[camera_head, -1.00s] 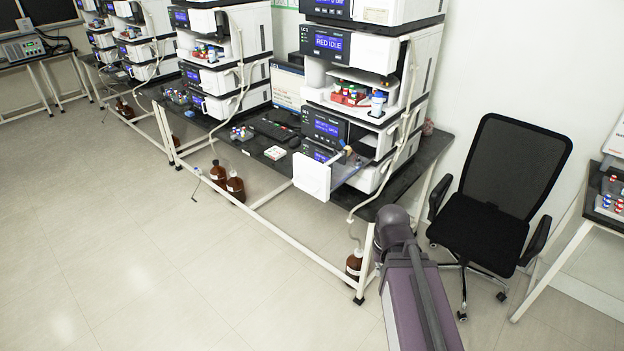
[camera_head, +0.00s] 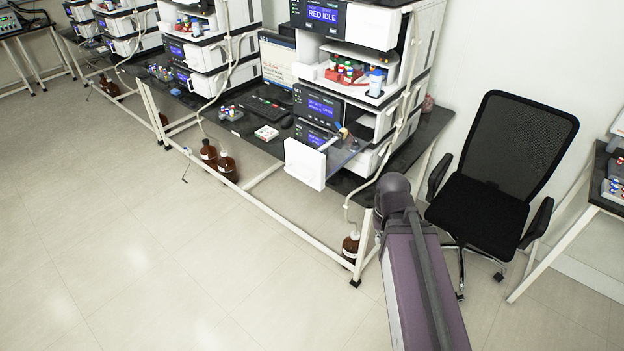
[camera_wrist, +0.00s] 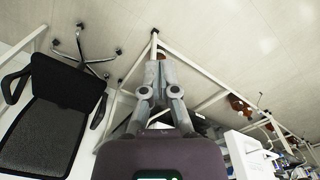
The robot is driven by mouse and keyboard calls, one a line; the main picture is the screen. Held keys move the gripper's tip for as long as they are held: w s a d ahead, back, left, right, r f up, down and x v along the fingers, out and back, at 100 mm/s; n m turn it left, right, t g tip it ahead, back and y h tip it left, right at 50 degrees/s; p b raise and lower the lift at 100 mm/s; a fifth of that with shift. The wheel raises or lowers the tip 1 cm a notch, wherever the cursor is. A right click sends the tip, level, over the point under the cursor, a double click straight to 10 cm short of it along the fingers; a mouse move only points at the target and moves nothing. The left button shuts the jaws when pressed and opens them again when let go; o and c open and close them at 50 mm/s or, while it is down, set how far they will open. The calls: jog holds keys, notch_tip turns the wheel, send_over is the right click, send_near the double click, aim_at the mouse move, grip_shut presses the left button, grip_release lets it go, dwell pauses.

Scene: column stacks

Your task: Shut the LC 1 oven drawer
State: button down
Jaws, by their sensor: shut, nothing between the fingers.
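The right-hand instrument stack in the head view has a drawer pulled out low on its front. Its white front panel (camera_head: 305,165) stands out over the bench edge, with a clear tray (camera_head: 342,158) behind it. A small item with a pale tip lies at the tray's back. The drawer is open. My gripper (camera_wrist: 160,70) shows in the wrist view with its grey fingers together and empty, over the floor and bench frame. It is apart from the drawer. In the head view my purple arm hides the gripper.
A black office chair (camera_head: 505,165) stands right of my arm. The dark bench (camera_head: 415,150) has a white frame, with brown bottles (camera_head: 227,166) beneath. A tube hangs in front of the stack. The floor at left is clear.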

jog(key=shift+w, duration=0.1)
jog(key=w+a+r+n+t+h, duration=0.2)
jog(key=w+a+n, duration=0.2)
jog(key=a+n, duration=0.4)
jog(key=w+a+r+n+t+h+p, duration=0.1)
jog(key=w+a+r+n+t, duration=0.1)
jog(key=a+n, duration=0.7)
jog(key=w+a+r+n+t+h+p, duration=0.1)
jog(key=w+a+r+n+t+h, duration=0.1)
jog(key=w+a+n, duration=0.4)
notch_tip(320, 180, up, 2)
jog(key=a+n+t, duration=0.1)
jog(key=a+n, duration=0.1)
jog(key=n, duration=0.3)
jog(key=shift+w+a+h, duration=0.15)
jog(key=shift+w+h, duration=0.15)
jog(key=shift+w, duration=0.1)
jog(key=shift+f, duration=0.1)
